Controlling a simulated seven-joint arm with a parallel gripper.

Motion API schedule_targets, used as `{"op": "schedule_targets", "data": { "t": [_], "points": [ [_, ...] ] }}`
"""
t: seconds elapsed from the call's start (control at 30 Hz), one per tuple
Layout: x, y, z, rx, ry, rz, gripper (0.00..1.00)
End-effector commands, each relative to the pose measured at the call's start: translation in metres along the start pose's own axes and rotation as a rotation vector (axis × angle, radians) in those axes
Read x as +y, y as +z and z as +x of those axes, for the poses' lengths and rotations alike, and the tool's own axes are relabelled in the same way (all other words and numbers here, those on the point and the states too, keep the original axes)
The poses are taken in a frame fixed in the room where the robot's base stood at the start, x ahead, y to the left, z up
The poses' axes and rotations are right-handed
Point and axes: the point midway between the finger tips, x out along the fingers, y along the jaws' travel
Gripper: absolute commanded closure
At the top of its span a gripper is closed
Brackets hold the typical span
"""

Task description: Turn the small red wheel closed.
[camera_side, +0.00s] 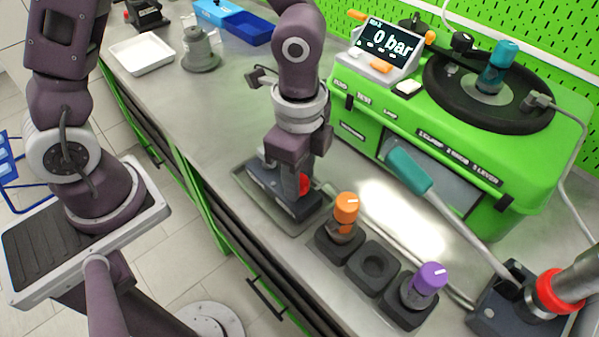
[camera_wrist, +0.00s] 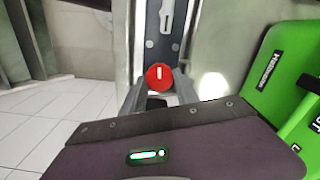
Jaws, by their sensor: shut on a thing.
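The small red wheel (camera_side: 304,184) sits on a dark valve block (camera_side: 268,187) on the bench, and most of it is hidden behind my gripper in the side view. In the wrist view the red wheel (camera_wrist: 159,76) shows from above with a white mark pointing away from my gripper's body. My gripper (camera_wrist: 160,88) is shut on the wheel, with one finger on each side of it. In the side view my gripper (camera_side: 298,165) points down at the block.
An orange-capped part (camera_side: 346,208) and a purple-capped part (camera_side: 430,278) stand in black holders close to the right. A green test bench (camera_side: 470,140) with a display reading 0 bar (camera_side: 388,44) stands behind. A teal-handled lever (camera_side: 410,172) slants at right.

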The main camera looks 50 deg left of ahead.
Motion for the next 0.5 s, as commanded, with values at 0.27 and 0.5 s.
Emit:
{"op": "schedule_targets", "data": {
  "t": [0.27, 0.5],
  "points": [
    [-0.0003, -0.0009, -0.001, 0.003, -0.003, 0.101, 1.0],
    [-0.0003, -0.001, -0.001, 0.003, -0.003, 0.131, 1.0]
  ]
}}
